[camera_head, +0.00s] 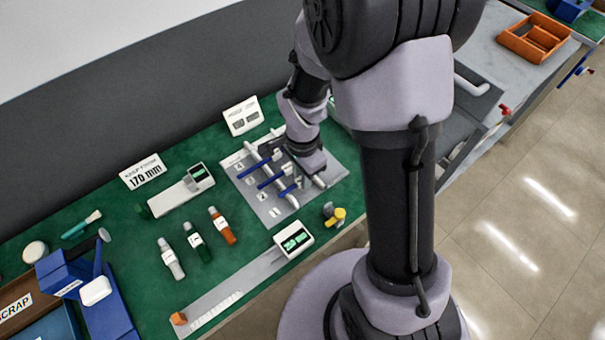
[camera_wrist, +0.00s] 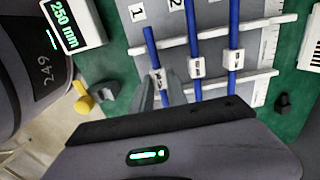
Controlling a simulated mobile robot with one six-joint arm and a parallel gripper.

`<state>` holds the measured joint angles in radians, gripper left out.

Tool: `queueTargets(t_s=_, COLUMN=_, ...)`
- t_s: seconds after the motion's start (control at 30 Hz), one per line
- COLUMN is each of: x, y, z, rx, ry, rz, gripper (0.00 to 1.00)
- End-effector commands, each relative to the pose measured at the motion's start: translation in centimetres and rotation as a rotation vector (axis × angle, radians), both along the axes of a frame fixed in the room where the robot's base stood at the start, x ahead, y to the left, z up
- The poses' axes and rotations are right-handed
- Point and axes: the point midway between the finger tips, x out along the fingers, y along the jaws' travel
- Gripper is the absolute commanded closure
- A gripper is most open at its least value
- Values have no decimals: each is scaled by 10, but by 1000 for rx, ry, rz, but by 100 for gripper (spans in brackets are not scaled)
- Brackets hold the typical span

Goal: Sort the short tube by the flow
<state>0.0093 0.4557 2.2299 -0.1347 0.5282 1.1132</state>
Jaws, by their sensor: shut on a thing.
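A grey board (camera_head: 245,187) with white cross rails and numbered lanes lies on the green mat. Several blue tubes with white tags lie across its rails. In the wrist view my gripper (camera_wrist: 163,92) is shut on the blue tube in lane 1 (camera_wrist: 151,45), close to its tag. That tube's far end shows on the board. The neighbouring middle tube (camera_wrist: 190,30) and right tube (camera_wrist: 233,30) run past the top of the frame. In the head view my gripper (camera_head: 300,180) is over the board's right part, and my wrist hides some of it.
A card (camera_head: 143,172) reads "170 mm". A measuring strip (camera_head: 235,288) has a lit display (camera_head: 293,240), reading 250 mm in the wrist view (camera_wrist: 70,22). Several capped bottles (camera_head: 196,241), a yellow fitting (camera_head: 335,215) and a SCRAP bin (camera_head: 14,310) stand around.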

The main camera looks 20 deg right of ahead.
Motion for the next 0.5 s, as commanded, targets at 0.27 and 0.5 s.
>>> queueTargets(t_s=0.27, x=0, y=0, z=-9, rx=0, ry=0, rz=0, gripper=100)
queueTargets(t_s=0.5, x=0, y=0, z=-9, rx=0, ry=0, rz=0, gripper=56)
